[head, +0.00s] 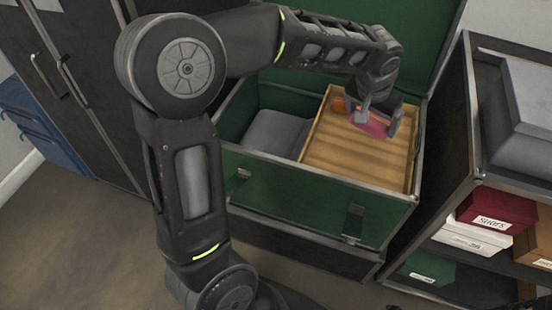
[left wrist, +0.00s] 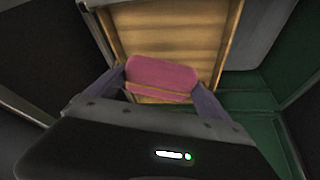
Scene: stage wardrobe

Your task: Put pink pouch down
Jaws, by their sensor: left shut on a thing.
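The pink pouch (head: 375,124) is between the fingers of my left gripper (head: 378,118), over the wooden tray in the green trunk. In the left wrist view the pouch (left wrist: 162,77) is a rounded pink shape between the two fingers of the gripper (left wrist: 163,90), which is shut on it. Wooden tray boards show behind it. I cannot tell whether the pouch touches the tray floor. The wooden tray (head: 345,160) fills the right part of the trunk (head: 290,194). My right gripper is not in view.
A grey folded item (head: 275,135) lies in the trunk's left part. The open lid (head: 415,45) stands behind. A shelf with a red box (head: 497,215) and other boxes is at right. Dark cabinets stand at left.

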